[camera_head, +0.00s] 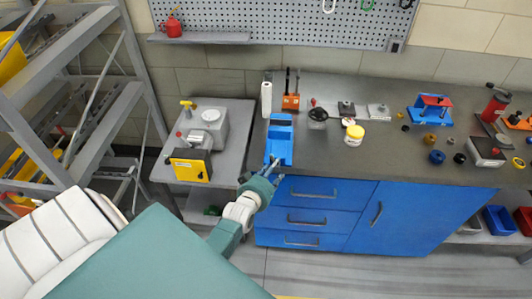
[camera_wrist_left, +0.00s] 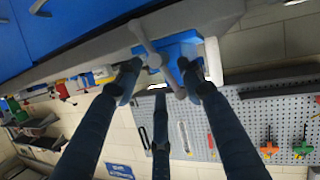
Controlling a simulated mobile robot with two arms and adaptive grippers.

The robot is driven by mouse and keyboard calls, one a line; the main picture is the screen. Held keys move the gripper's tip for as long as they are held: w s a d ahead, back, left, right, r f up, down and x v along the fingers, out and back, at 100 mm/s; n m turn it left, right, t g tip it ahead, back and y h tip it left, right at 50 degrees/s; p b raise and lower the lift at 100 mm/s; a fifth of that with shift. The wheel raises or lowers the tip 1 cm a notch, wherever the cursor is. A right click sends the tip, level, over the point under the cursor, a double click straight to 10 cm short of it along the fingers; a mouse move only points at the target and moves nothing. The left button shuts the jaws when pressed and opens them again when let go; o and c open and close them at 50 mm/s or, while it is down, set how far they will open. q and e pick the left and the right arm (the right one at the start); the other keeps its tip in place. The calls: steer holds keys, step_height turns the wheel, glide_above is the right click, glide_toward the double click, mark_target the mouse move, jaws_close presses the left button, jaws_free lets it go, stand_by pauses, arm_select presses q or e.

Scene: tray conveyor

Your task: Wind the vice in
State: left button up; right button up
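The blue vice (camera_head: 280,140) stands at the left front edge of the grey workbench, its screw end towards me. In the left wrist view the blue vice body (camera_wrist_left: 181,47) shows behind its grey handle (camera_wrist_left: 154,58), a bar with rounded ends that stands tilted. My left gripper (camera_head: 268,171) is at the front of the vice, by the handle. In the left wrist view its dark fingers (camera_wrist_left: 159,75) are spread, with the handle between them. I see gaps beside the handle; whether a finger touches it I cannot tell. My right gripper is not in view.
The workbench (camera_head: 390,155) carries a white paper roll (camera_head: 266,98), a yellow-lidded jar (camera_head: 354,135) and small parts to the right of the vice. Blue drawers (camera_head: 315,192) are below. A side table with a yellow-fronted machine (camera_head: 190,164) stands left.

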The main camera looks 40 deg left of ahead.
arm_select(q)
steer(key=v, duration=1)
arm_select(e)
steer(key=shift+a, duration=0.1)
arm_select(q)
steer(key=shift+r, duration=0.1)
steer(key=shift+c, duration=0.5)
